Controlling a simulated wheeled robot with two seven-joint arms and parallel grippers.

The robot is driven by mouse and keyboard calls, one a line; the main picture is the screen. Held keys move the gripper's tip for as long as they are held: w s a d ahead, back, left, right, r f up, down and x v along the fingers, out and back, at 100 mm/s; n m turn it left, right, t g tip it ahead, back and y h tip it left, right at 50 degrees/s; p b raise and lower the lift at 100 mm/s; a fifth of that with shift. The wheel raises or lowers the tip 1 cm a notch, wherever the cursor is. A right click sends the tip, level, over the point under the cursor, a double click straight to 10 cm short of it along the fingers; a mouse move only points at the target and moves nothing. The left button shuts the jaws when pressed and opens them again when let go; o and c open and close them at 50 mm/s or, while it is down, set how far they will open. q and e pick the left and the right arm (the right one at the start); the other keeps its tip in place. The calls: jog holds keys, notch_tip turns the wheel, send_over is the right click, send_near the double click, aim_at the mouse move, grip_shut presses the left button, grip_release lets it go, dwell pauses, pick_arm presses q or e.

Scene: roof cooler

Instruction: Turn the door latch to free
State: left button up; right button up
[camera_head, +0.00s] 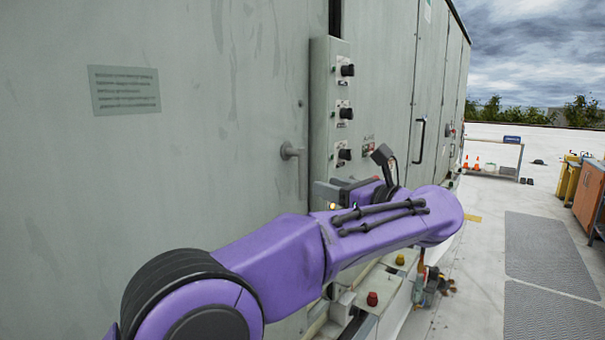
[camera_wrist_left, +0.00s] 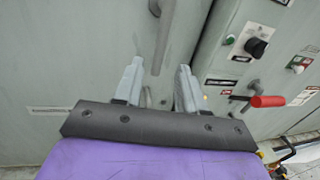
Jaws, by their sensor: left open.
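The door latch is a grey lever handle (camera_head: 300,168) on the large grey-green door in the head view. Its arm hangs straight down from a round pivot. The wrist view shows the lever (camera_wrist_left: 161,45) at the top middle, hanging down into the gap between my fingers in the picture. My left gripper (camera_head: 323,194) is below and right of the lever in the head view, partly hidden by my arm. In the wrist view its two grey fingers (camera_wrist_left: 157,78) are apart with nothing gripped. I cannot tell whether they touch the lever. My right gripper is not in view.
A control panel (camera_head: 320,110) with black knobs stands out just right of the latch. A red-handled lever (camera_wrist_left: 268,101) sticks out from it. Red and yellow caps (camera_head: 372,299) sit below my arm. Open floor with grey mats (camera_head: 545,255) lies to the right.

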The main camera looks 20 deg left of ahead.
aim_at(305, 179)
pick_arm(q)
jog(key=p+x, duration=0.3)
jog(key=x, duration=0.5)
jog(key=shift+w+a+r+p, duration=0.15)
jog(key=shift+a+p, duration=0.1)
jog(key=shift+p, duration=0.15)
jog(key=shift+w+a, duration=0.15)
jog(key=shift+a, duration=0.1)
jog(key=shift+w, duration=0.2)
jog(key=shift+s, duration=0.1)
grip_shut()
